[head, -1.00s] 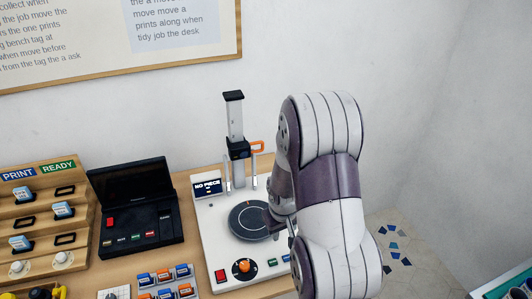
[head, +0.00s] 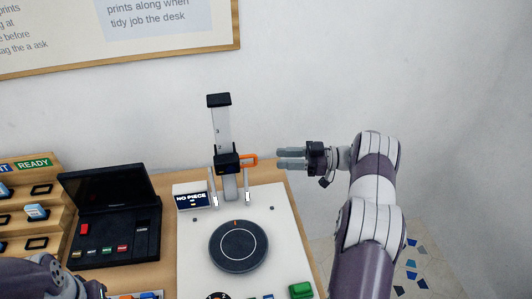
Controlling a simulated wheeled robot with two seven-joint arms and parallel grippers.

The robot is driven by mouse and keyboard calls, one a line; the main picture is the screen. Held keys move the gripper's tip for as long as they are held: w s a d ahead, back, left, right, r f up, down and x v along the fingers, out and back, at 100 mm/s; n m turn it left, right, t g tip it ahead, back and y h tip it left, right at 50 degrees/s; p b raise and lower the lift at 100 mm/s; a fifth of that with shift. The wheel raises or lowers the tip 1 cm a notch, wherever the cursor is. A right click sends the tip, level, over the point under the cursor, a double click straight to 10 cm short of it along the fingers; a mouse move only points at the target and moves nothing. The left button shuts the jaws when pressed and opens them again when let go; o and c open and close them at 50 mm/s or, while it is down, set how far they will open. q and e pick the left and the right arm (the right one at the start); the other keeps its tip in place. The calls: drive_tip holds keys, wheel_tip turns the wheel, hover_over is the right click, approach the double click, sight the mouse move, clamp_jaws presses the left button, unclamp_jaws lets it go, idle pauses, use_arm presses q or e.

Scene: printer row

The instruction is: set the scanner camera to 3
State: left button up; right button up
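The scanner (head: 290,240) is a white base with a dark round turntable (head: 239,246) and an upright grey column (head: 220,130) at its back. A black camera carriage (head: 227,161) sits low on the column, and an orange handle (head: 251,160) sticks out to its right. Small marks on the column are too small to read. My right gripper (head: 278,159) is level with the handle, just right of it in the picture and apart from it. Its two fingers point left with a narrow gap between them, empty. My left arm shows at the bottom left; its gripper is out of view.
A small display (head: 191,197) reads "NO PIECE". A green button (head: 301,290) is at the base's front right. A black console (head: 112,225) with an open lid and a wooden rack (head: 30,190) stand to the left. The wall is close behind.

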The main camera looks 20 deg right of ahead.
drive_tip(key=p+x, duration=0.1)
drive_tip(key=x, duration=0.5)
drive_tip(key=shift+s+a+r, duration=0.1)
drive_tip(key=shift+a+r, duration=0.05)
drive_tip(key=shift+a, duration=0.1)
clamp_jaws()
wheel_tip(320, 180, up, 12)
drive_tip(key=p, duration=0.5)
drive_tip(key=shift+f, duration=0.25)
drive_tip(key=shift+d+r, duration=0.1)
